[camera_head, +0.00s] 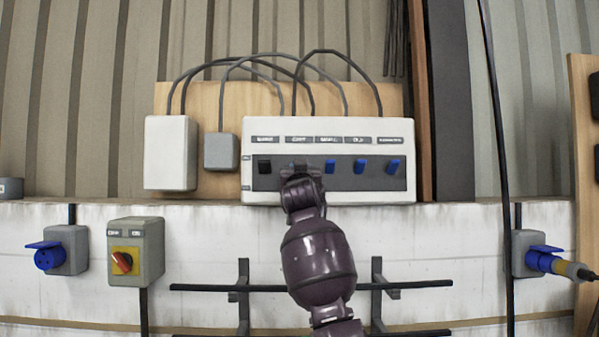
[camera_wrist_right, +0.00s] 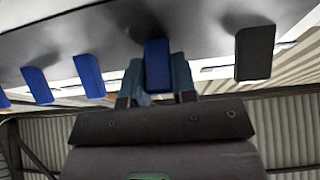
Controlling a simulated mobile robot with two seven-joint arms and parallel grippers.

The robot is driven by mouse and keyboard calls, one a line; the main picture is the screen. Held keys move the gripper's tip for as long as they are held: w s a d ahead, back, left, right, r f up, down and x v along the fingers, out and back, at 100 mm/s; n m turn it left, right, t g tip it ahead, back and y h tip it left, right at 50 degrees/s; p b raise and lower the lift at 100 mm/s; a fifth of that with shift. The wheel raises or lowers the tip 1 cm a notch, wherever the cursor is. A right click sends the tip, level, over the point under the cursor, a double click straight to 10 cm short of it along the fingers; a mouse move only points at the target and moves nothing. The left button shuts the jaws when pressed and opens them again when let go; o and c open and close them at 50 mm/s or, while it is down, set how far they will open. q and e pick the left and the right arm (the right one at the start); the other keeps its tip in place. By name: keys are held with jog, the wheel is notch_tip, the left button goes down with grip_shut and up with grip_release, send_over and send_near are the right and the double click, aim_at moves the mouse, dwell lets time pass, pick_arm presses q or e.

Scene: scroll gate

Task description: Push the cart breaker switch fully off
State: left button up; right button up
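The breaker panel (camera_head: 260,191) is a pale box with a dark strip, a row of labels and several switches. The second switch from the left, under a label that seems to read CART, is hidden in the head view by my right gripper (camera_head: 301,170). In the right wrist view this blue cart switch (camera_wrist_right: 157,66) sits between the two fingers of my right gripper (camera_wrist_right: 157,82). The fingers appear close against both its sides. The cart switch hangs at a similar tilt to the neighbouring blue switches. My left gripper is not in view.
A black switch (camera_head: 264,167) is just left of my gripper; it also shows in the right wrist view (camera_wrist_right: 254,53). Blue switches (camera_head: 330,167) are to the right. Grey boxes (camera_head: 171,153) and cables stand at left; a red rotary switch (camera_head: 122,263) is below left.

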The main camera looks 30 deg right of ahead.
jog(key=c, duration=0.4)
